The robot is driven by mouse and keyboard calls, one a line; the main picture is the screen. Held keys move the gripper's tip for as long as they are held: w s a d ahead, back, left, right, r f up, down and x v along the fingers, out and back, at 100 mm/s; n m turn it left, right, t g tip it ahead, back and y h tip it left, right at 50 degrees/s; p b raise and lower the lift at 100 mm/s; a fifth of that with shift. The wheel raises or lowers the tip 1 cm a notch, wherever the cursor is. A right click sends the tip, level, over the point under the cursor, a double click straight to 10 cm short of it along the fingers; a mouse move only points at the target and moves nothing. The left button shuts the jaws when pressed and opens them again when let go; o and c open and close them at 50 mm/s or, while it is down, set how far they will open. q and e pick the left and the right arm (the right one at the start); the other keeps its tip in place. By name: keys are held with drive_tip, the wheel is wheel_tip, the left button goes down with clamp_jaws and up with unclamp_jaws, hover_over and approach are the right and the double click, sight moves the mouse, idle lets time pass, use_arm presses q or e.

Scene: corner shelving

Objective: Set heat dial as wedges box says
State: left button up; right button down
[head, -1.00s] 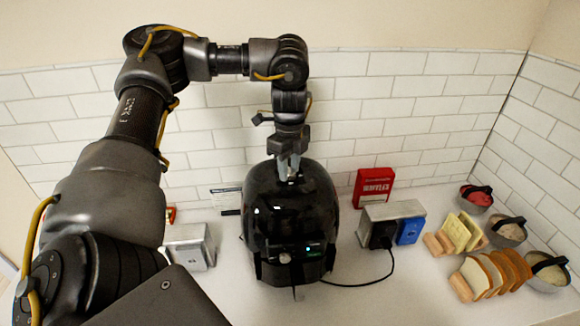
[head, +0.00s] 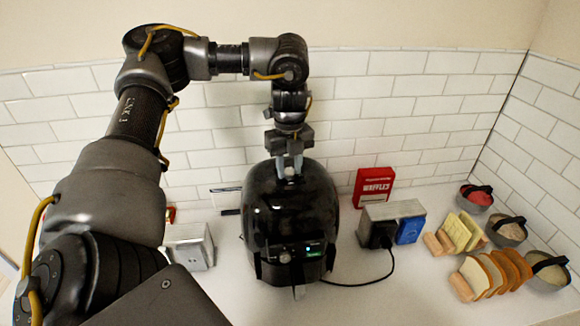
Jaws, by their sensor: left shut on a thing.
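A glossy black rounded appliance (head: 290,210), like an air fryer, stands on the counter against the tiled wall. A small lit display (head: 314,249) shows on its front. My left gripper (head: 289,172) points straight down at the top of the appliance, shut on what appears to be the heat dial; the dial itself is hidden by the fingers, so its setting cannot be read. No box marked wedges can be made out. My right gripper is not in view.
Another metal block (head: 190,247) is left of the appliance. Bread slices (head: 490,275) in racks and several small bowls (head: 549,270) stand at the right.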

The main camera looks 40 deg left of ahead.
sight(289, 171)
use_arm(q)
drive_tip(key=m, duration=0.6)
drive_tip(key=shift+r, duration=0.15)
drive_tip(key=m, duration=0.5)
drive_tip(key=shift+m, duration=0.4)
drive_tip(key=o, duration=1)
drive_tip(key=shift+s, duration=0.1)
drive_tip(key=shift+r, duration=0.35)
wheel_tip(289, 171, up, 10)
drive_tip(key=shift+r+b, duration=0.1)
drive_tip(key=shift+b, duration=0.45)
